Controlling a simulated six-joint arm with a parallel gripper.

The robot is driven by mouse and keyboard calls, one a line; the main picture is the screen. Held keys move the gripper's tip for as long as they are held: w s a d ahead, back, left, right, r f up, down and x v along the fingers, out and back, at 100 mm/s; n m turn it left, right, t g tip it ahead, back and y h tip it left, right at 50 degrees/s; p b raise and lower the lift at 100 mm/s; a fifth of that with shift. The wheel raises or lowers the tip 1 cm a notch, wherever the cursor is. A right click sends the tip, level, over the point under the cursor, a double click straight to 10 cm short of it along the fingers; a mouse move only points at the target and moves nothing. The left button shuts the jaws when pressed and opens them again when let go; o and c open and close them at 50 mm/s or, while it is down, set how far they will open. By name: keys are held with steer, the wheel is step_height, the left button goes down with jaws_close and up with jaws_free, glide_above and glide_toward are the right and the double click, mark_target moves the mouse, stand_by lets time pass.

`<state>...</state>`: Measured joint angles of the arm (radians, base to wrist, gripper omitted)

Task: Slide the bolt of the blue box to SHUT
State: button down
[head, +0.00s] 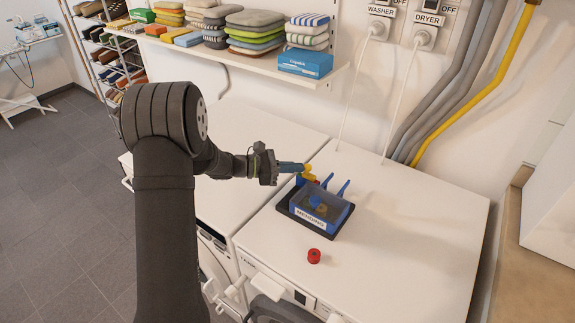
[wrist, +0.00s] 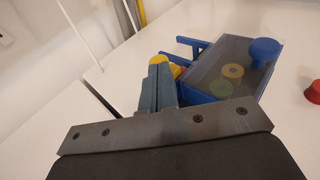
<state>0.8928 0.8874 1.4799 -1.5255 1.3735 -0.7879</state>
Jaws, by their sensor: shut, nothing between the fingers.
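The blue box (head: 333,222) sits on a dark base on the right white machine top. It has a clear lid, a white label on its front and two blue arms at the back. In the wrist view the box (wrist: 212,92) shows a round blue knob on its lid. The yellow bolt knob (head: 309,173) is at the box's back left corner; yellow also shows in the wrist view (wrist: 159,60), just past the fingertips. My gripper (head: 301,168) is shut and empty, its tips close against the yellow part. Contact and the bolt's exact position are unclear, since the fingers hide part of it.
A red round piece (head: 314,256) lies in front of the box. Inside the box are a yellow ring (wrist: 233,71) and a green round piece (wrist: 221,89). A shelf (head: 270,68) with folded cloths is on the wall behind. The machine top right of the box is clear.

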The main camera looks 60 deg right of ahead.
steer(key=shift+s, duration=0.65)
steer(key=v, duration=1.4)
steer(key=x, duration=1.1)
steer(key=shift+w+d+f, duration=0.25)
steer(key=shift+w+d, duration=0.55)
steer(key=shift+d, duration=0.2)
